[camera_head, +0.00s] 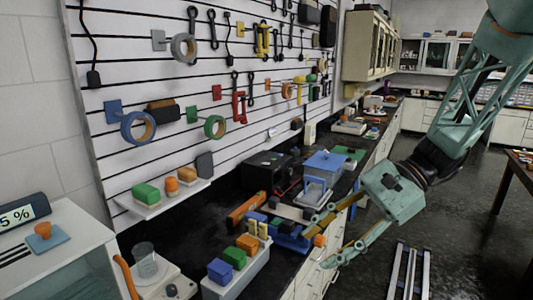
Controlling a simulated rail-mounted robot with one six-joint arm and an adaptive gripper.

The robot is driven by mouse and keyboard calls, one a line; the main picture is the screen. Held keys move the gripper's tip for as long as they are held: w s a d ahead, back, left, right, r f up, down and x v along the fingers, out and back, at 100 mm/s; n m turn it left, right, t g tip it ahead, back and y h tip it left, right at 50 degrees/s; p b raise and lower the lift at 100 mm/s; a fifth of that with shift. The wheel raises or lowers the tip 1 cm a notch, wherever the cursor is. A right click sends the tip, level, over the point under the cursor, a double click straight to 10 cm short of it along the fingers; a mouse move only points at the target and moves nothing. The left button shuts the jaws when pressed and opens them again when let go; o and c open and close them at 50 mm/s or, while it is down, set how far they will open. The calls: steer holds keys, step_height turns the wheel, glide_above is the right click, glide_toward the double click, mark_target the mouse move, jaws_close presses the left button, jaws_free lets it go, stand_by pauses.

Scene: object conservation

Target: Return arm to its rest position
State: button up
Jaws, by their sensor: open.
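My gripper (320,246) is at the right of the workbench, on the end of my teal arm, which comes down from the upper right. Its two long fingers point left and down and stand apart. I see nothing held between them. The fingertips are close to the bench's front edge, near a blue item (290,240) with an orange part. I cannot tell whether the upper finger touches anything there.
A white block holder (237,277) with coloured blocks stands on the bench, left of my gripper. A blue-topped device (325,165) and a black box (268,172) are behind. A pegboard wall (130,75) holds tape rolls and tools. Floor (460,240) at right is mostly open.

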steer(key=s+d+r+n+t+h, duration=0.1)
steer(key=s+d+r+n+h, duration=0.1)
steer(key=s, duration=0.7)
steer(key=s+d+r+n+t+h, duration=0.2)
steer(key=s+d+r+n+h, duration=0.1)
steer(key=s+n, duration=0.3)
steer(key=s+d+r+n+t+h, duration=0.2)
steer(key=s+d+r+n+h, duration=0.1)
steer(key=s, duration=0.8)
steer(key=shift+s+r+n+h, duration=0.3)
steer(key=shift+r+n+h, duration=0.1)
steer(key=shift+r+h, duration=0.6)
steer(key=shift+a+f, duration=0.1)
steer(key=shift+f, duration=0.15)
